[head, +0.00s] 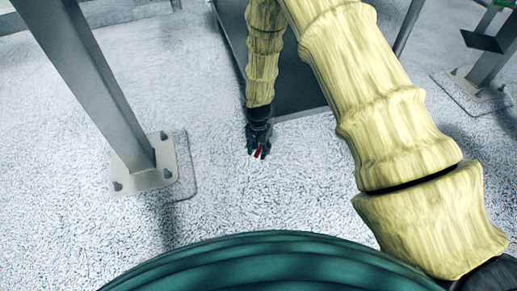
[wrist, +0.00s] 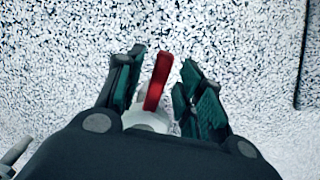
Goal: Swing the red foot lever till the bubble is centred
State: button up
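The red foot lever (wrist: 157,82) stands between the two fingers of my gripper (wrist: 161,66) in the wrist view. Its upper end leans slightly right, and its lower end meets a pale round part (wrist: 146,120). The fingers are apart, with a gap on either side of the lever, so the gripper is open around it. In the head view my gripper (head: 258,147) is low over the floor, and a small piece of the red lever (head: 257,153) shows at its tip. The bubble is not seen in either view.
A grey steel post with a bolted foot plate (head: 145,179) stands left of my gripper. A dark grey panel (head: 300,90) lies behind the arm. Another bolted post (head: 485,80) is at the far right. Speckled floor (head: 225,195) in front of the gripper is clear.

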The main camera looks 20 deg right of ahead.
jog(key=shift+r, duration=0.1)
notch_tip(320, 180, up, 12)
dwell(0.7)
jog(key=shift+f, duration=0.2)
jog(key=s+d+f+n+p, duration=0.2)
jog(key=s+f+p, duration=0.15)
jog(key=s, duration=0.65)
jog(key=s+d+f+n+p, duration=0.25)
jog(key=s+f, duration=0.25)
jog(key=s, duration=0.4)
jog(key=s+d+r+n+p, duration=0.1)
jog(key=s+r+n+p, duration=0.2)
jog(key=s, duration=1.6)
notch_tip(320, 180, up, 36)
jog(key=p, duration=3.9)
jog(key=shift+w+r, duration=0.2)
jog(key=shift+w, duration=0.15)
jog(key=shift+s+d, duration=0.1)
